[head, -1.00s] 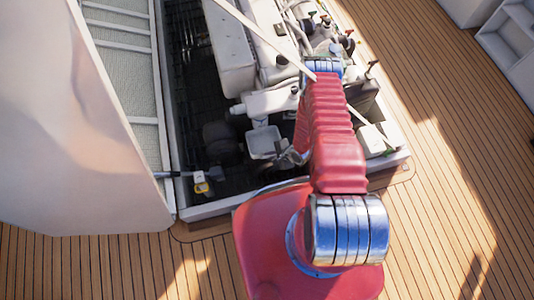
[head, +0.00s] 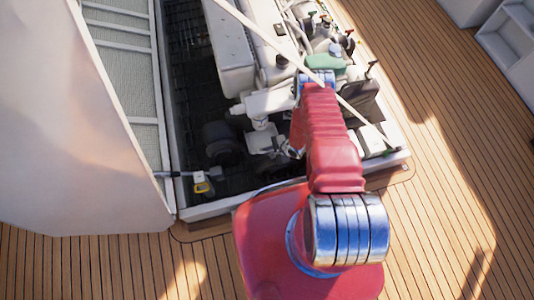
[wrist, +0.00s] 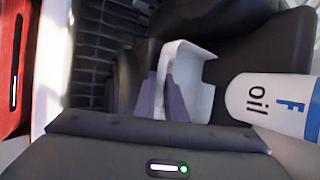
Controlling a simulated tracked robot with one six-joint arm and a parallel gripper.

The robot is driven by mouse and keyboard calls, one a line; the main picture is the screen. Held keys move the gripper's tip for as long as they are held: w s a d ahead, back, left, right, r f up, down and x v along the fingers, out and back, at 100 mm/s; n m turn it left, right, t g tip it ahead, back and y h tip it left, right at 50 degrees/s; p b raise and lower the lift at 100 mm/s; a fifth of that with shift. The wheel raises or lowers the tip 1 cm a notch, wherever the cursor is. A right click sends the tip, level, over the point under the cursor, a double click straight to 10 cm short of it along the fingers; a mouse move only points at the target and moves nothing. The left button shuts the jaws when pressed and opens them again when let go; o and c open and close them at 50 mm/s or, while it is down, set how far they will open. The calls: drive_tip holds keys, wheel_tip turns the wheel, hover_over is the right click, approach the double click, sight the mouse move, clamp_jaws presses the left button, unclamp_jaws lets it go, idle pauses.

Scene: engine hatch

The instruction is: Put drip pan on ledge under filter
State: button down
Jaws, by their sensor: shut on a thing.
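The drip pan (head: 259,143) is a small white tray low in the engine bay, beside my gripper (head: 289,150). In the wrist view the pan (wrist: 194,68) is pinched at its wall between the purple fingertips of my gripper (wrist: 168,98). The filter, a white cylinder with blue marking and the word "oil" (wrist: 262,98), is to the right of the pan, with a small gap visible. In the head view the pan is just below a white engine part. I cannot clearly make out the ledge; dark surfaces lie around the pan.
The white engine (head: 265,50) fills the upper bay. The raised hatch cover (head: 70,120) stands at left. A dark grille (wrist: 98,45) shows in the wrist view. Wooden deck (head: 460,180) at right is clear.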

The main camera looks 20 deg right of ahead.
wheel_tip(320, 180, down, 3)
drive_tip(key=shift+s+r, duration=0.1)
drive_tip(key=shift+r, duration=0.05)
drive_tip(key=shift+w+f, duration=0.25)
drive_tip(key=shift+f, duration=0.05)
drive_tip(key=c, duration=1.8)
unclamp_jaws()
drive_tip(key=shift+d+r, duration=0.1)
drive_tip(key=shift+r, duration=0.05)
drive_tip(key=v, duration=1.1)
drive_tip(key=shift+s+d+r, duration=0.1)
drive_tip(key=shift+s+r, duration=0.2)
